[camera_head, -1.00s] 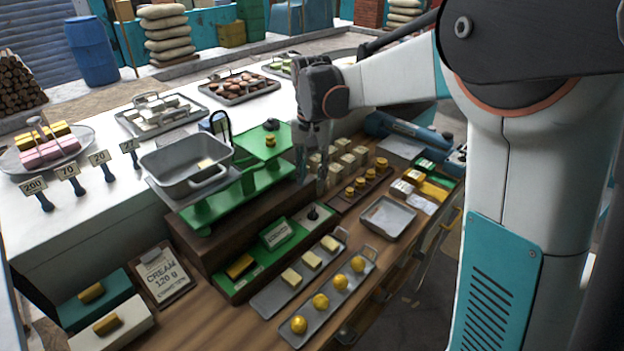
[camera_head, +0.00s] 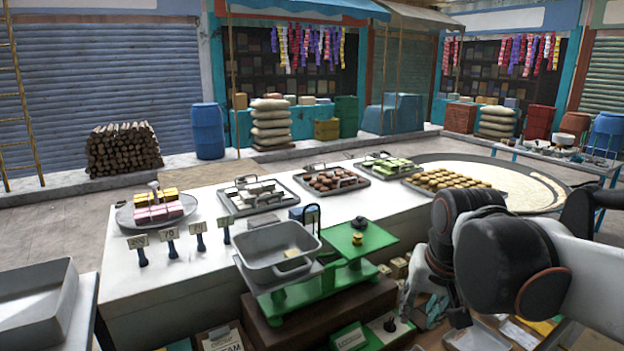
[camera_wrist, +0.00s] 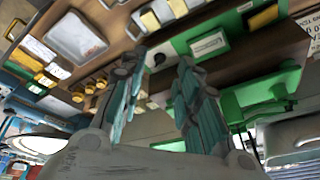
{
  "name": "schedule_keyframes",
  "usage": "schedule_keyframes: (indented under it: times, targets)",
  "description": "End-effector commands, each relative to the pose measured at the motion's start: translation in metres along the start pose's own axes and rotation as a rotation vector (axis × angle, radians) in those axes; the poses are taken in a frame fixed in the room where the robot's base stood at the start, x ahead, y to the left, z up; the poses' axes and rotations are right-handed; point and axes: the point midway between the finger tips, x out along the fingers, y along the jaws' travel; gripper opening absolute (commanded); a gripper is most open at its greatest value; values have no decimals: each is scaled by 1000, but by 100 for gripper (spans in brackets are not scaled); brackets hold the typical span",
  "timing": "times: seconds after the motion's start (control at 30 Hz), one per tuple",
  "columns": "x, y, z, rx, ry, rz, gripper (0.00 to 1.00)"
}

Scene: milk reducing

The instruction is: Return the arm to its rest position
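My gripper (camera_head: 432,290) is at the lower right of the head view, right of the green balance scale (camera_head: 345,252), in front of the counter. In the wrist view my gripper (camera_wrist: 160,85) shows its two teal fingers spread apart, with nothing between them. My arm enters from the right edge of the head view. A grey metal pan (camera_head: 262,262) rests on the scale's left side with a pale yellow block (camera_head: 291,254) in it. A small brass weight (camera_head: 357,239) stands on the scale's right green plate.
The white counter (camera_head: 190,262) holds trays of sweets. Price signs (camera_head: 168,234) stand at its left. In the wrist view a small grey tray (camera_wrist: 76,38), brass weights (camera_wrist: 90,88) and a green box (camera_wrist: 208,44) lie near the gripper. A grey bin (camera_head: 35,300) stands lower left.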

Motion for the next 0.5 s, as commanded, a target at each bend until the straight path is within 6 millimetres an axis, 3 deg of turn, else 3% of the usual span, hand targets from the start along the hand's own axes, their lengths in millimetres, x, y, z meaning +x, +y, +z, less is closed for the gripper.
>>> schedule_keyframes:
  times: [0.3,0.5]
  targets:
    - [-8,19,70,-145,165,-29,30]
    - [-2,27,101,-217,250,-35,30]
